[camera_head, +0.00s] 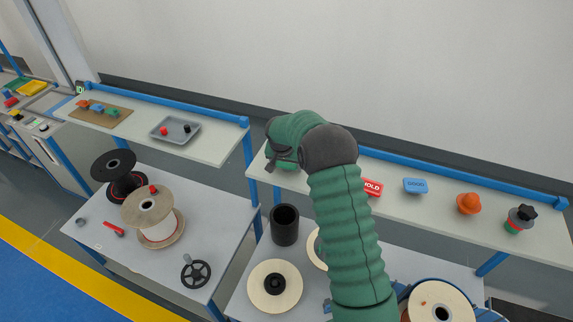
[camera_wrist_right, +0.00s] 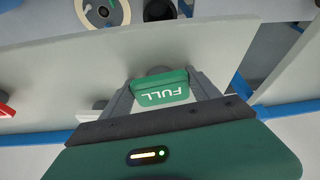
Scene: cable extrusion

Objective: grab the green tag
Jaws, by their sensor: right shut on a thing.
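The green tag (camera_wrist_right: 162,93) with the word FULL shows in the right wrist view, between the two grey fingers of my right gripper (camera_wrist_right: 163,85). The fingers are shut on its sides, and the tag is over the pale upper shelf. In the head view my right gripper (camera_head: 282,158) is at the left end of the right upper shelf, partly hidden by my green arm. The tag cannot be made out there. My left gripper is not in view.
A black cup (camera_head: 285,225) and spools stand below. A grey tray (camera_head: 175,130) is on the left shelf.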

